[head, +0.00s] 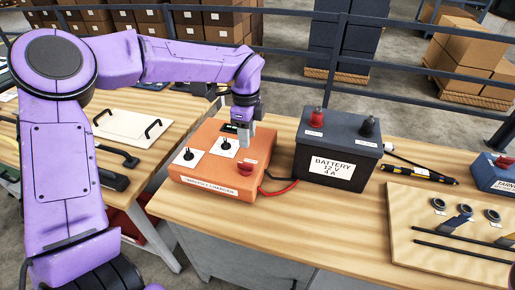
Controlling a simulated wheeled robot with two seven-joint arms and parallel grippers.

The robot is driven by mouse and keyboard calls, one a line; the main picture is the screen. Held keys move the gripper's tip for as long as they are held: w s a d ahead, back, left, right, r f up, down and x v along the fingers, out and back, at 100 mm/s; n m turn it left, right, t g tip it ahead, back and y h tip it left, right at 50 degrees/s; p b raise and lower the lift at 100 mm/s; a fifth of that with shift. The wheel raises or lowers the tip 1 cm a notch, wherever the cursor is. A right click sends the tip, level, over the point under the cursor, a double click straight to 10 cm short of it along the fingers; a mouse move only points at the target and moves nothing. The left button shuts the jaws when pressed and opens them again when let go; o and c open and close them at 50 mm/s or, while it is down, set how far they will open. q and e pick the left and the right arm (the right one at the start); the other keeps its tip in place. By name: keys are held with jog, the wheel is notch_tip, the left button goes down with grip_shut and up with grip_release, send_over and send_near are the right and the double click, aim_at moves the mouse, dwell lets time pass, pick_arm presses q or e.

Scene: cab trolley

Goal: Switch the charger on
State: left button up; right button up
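The orange charger (215,194) sits on the wooden bench in the middle of the head view, with a label on its front. Its top carries two white plates with black knobs, a left knob (189,155) and a right knob (225,144). A red knob or terminal (245,168) is near its front right corner. My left gripper (243,142) points down over the charger's back right part, just right of the right knob. Whether it touches the charger is unclear, and its finger gap cannot be made out. My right gripper is not in view.
A dark battery (338,150) stands right of the charger, with red and black leads nearby. Farther right are a wooden board (450,222) with tools and a blue box (494,173). A cream panel with handles (130,124) lies on the left bench. The bench front is clear.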

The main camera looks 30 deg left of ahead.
aim_at(245, 164)
pick_arm(q)
jog(key=f, duration=0.1)
jog(key=s+f+p, duration=0.1)
jog(key=f, duration=0.1)
jog(key=s+f+p, duration=0.1)
jog(key=shift+s+f, duration=0.2)
jog(key=shift+f, duration=0.05)
jog(key=f, duration=0.2)
jog(key=w+f+p, duration=0.1)
jog(key=f, duration=0.2)
jog(key=shift+w+a, duration=0.1)
jog(key=shift+a, duration=0.05)
jog(key=shift+w+f, duration=0.2)
jog(key=shift+f, duration=0.1)
jog(key=shift+s+r, duration=0.2)
jog(key=shift+s, duration=0.25)
jog(key=shift+c, duration=0.3)
jog(key=c, duration=0.5)
jog(key=shift+w+f, duration=0.1)
grip_shut()
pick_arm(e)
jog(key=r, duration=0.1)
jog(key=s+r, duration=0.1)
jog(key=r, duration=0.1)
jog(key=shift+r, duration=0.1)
